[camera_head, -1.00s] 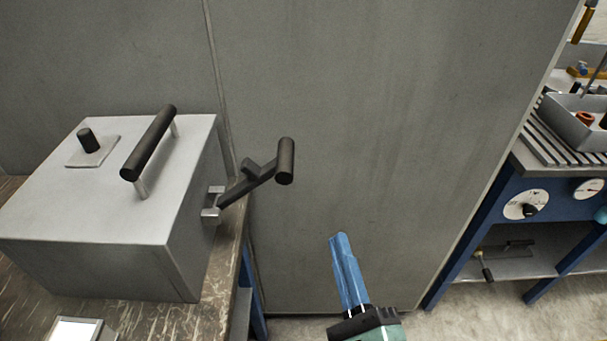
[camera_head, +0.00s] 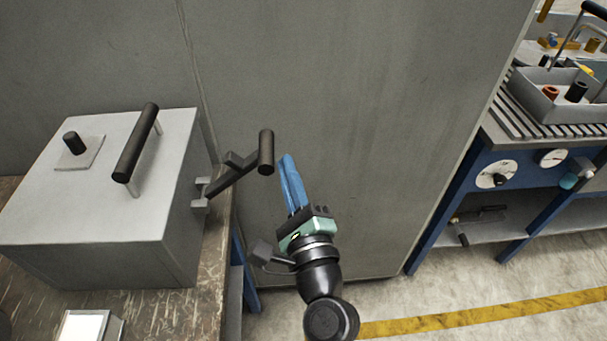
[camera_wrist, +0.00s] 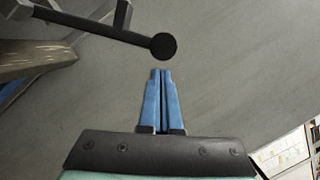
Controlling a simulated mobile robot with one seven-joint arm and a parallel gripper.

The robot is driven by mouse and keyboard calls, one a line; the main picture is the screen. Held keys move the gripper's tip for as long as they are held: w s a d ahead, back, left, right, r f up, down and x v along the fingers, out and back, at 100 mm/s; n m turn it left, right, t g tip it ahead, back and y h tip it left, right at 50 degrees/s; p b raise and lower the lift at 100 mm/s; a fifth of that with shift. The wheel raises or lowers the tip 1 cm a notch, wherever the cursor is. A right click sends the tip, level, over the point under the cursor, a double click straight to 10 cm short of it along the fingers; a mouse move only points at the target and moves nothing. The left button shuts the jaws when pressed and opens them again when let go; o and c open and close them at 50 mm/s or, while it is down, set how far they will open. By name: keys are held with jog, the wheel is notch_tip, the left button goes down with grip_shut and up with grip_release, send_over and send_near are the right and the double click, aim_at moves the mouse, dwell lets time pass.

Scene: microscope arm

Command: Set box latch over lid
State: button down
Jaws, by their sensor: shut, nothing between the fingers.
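The grey metal box (camera_head: 100,208) stands on the bench at the left, with its lid (camera_head: 110,135) down flat on top. The latch (camera_head: 236,174) is a dark arm hinged on the box's right side. It sticks out to the right and up, away from the lid, and ends in a black cylindrical grip (camera_head: 266,152). In the wrist view the latch arm (camera_wrist: 90,28) runs in from the upper left and its round grip end (camera_wrist: 163,46) is just beyond my fingertips. My gripper (camera_head: 286,160) has blue fingers, shut and empty, just right of the grip; a small gap shows in the wrist view.
A black bar handle (camera_head: 136,143) and a small black knob (camera_head: 74,143) stand up from the lid. A tall grey panel (camera_head: 350,120) rises behind. A blue workbench with gauges (camera_head: 520,175) stands at the right. Open floor lies between the benches.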

jog(key=shift+a+r, duration=0.2)
jog(key=shift+a, duration=0.1)
jog(key=shift+r, duration=0.1)
